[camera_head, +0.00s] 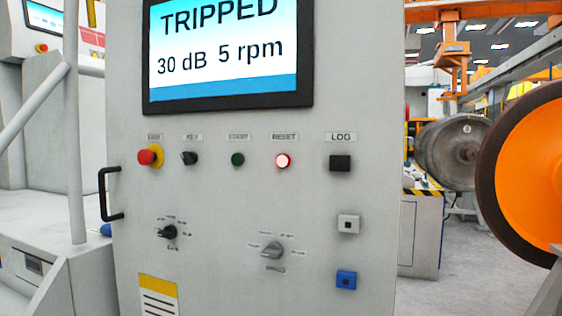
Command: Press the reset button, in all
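The reset button (283,160) is a small round button on the grey control panel (215,205), under a label reading RESET. It glows whitish pink with a red rim. The screen (228,50) above it reads TRIPPED, 30 dB, 5 rpm. A dark green button (237,159) labelled START sits to its left. A black square button (340,163) under the label LOG sits to its right. Neither of my grippers shows in the head view, and nothing covers the reset button.
A red emergency knob (148,156), a key switch (189,158) and two rotary knobs, black (167,232) and grey (272,249), are on the panel. A black handle (104,194) sticks out at its left edge. A large orange wheel (530,165) stands at the right.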

